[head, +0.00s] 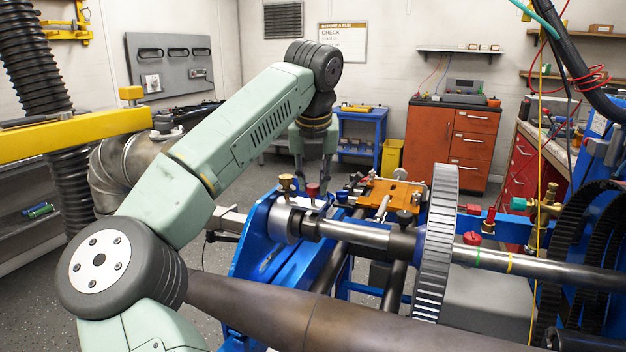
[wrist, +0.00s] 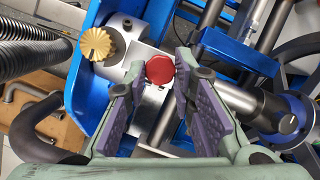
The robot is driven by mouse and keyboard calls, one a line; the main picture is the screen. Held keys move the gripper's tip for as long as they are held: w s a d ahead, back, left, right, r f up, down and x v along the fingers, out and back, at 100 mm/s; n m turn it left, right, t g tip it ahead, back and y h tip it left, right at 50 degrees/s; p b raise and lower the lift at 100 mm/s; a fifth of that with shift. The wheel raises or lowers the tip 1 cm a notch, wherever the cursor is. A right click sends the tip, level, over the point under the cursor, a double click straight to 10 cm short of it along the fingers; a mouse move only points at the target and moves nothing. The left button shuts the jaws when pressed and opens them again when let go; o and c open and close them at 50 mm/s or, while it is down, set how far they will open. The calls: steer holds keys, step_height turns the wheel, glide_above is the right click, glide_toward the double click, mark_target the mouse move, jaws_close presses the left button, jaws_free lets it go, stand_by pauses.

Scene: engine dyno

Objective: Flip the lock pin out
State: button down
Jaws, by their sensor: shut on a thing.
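A red knob (wrist: 160,69) sits on a grey metal block (wrist: 128,72) beside the shaft, and I take it to be the lock pin's head. In the head view the red knob (head: 312,190) stands upright on the blue bracket's top. My gripper (wrist: 160,64) reaches down over it, with one purple-padded finger on each side, shut on the knob. In the head view my gripper (head: 313,178) points down at the same spot. Whatever lies under the knob is hidden.
A brass knurled knob (wrist: 97,44) stands just left of the red knob. The blue bracket (head: 262,240) surrounds the block. A steel shaft (head: 355,232) runs right to a toothed wheel (head: 437,245). An orange plate (head: 395,194) lies behind.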

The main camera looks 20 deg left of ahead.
steer(key=shift+w+r, duration=0.1)
steer(key=shift+r, duration=0.15)
steer(key=c, duration=1.6)
jaws_free()
steer(key=shift+o, duration=1.3)
steer(key=v, duration=1.2)
steer(key=shift+f, duration=0.1)
